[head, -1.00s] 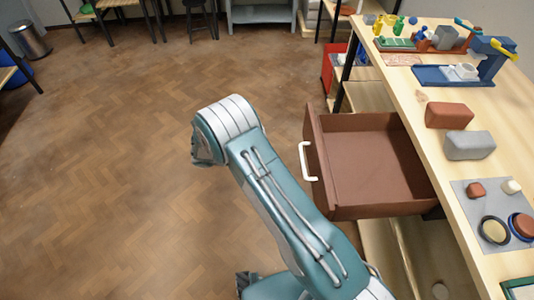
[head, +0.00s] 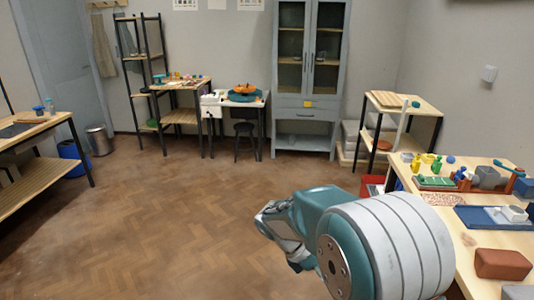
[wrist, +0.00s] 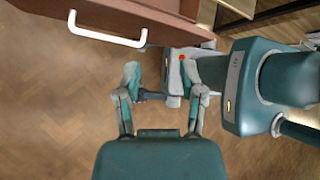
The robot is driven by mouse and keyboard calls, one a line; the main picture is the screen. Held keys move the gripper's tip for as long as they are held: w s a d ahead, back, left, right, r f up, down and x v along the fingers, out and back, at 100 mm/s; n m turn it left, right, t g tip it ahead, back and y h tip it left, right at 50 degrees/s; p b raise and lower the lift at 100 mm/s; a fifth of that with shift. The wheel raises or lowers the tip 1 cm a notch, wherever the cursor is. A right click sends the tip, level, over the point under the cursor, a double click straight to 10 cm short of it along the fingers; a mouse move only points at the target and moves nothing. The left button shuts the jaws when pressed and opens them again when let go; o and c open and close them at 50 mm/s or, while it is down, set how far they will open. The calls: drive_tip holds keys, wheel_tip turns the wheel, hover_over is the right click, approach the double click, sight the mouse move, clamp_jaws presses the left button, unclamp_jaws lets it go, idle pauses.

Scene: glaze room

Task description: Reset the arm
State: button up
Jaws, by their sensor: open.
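My gripper (wrist: 163,88) is open and empty in the wrist view, its two fingers spread apart. Parts of my own body show beyond and right of the fingers. In the head view my folded arm fills the lower right, its large rounded joint close to the camera. The reddish-brown drawer (wrist: 150,10) with a white handle (wrist: 105,36) shows at the top of the wrist view, apart from the fingers. The drawer does not show in the head view.
A workbench (head: 462,250) with coloured pieces, a blue tray (head: 485,218) and a red-brown block (head: 502,264) stands at the right. A grey cabinet (head: 305,115), a shelf stand (head: 410,108), a stool (head: 244,140) and a bin (head: 98,140) stand farther back. The parquet floor (head: 180,220) is clear.

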drive_tip(key=s+r+m+t+y, duration=0.4)
drive_tip(key=s+r+m, duration=0.2)
drive_tip(key=s+m, duration=0.3)
drive_tip(key=s+d+r+m+t+y, duration=0.1)
drive_tip(key=s+r+m+t+y, duration=0.3)
drive_tip(key=s+r+m, duration=0.3)
drive_tip(key=s+m, duration=0.2)
drive_tip(key=m, duration=0.3)
drive_tip(key=shift+d+r, duration=0.15)
drive_tip(key=shift+d, duration=0.1)
idle(0.5)
